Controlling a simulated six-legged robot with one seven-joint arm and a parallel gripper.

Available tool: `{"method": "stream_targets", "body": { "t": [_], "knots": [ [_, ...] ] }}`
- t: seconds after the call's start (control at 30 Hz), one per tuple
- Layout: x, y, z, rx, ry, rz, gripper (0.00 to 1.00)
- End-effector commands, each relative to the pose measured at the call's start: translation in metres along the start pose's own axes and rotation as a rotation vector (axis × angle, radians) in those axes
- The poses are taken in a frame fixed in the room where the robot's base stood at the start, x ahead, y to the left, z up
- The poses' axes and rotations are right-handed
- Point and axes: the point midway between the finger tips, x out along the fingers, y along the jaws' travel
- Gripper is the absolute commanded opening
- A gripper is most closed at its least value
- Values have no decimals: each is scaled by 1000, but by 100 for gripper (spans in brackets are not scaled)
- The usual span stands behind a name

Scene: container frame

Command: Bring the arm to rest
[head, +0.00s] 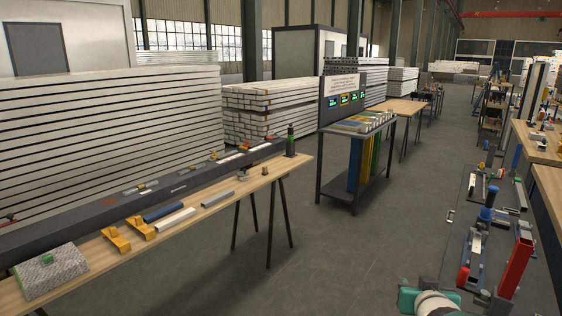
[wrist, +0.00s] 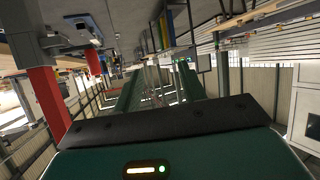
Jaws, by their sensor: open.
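My arm shows at the bottom right of the head view as a teal and white rounded part (head: 430,302); its full pose is out of the picture. In the wrist view the teal gripper body with a lit indicator fills the bottom. My gripper (wrist: 158,82) has two green fingers spread apart beyond the dark bar, with nothing visible between them. The wrist view is strongly tilted, with the floor near the top.
A red upright (head: 515,262) and several fixtures stand close beside my arm at right; a red upright (wrist: 46,98) also shows in the wrist view. A long wooden bench (head: 205,215) with parts lies left. A rack (head: 357,155) stands mid-scene. The grey floor (head: 350,250) between is clear.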

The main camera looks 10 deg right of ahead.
Motion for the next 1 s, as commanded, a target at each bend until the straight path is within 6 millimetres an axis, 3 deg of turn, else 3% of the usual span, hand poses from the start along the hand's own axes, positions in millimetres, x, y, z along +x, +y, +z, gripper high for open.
{"method": "stream_targets", "body": {
  "t": [0.03, 0.27, 0.5, 0.6, 0.7, 0.97, 1.0],
  "knots": [
    [-10, -19, -5, -10, -35, -24, 41],
    [-70, -95, 2, -76, -256, -134, 41],
    [-163, -158, 27, -200, -488, -281, 41],
    [-197, -171, 39, -253, -563, -328, 41],
    [-218, -177, 46, -286, -609, -356, 41],
    [-225, -179, 50, -299, -631, -365, 41],
    [-225, -179, 50, -299, -631, -364, 36]
  ]
}}
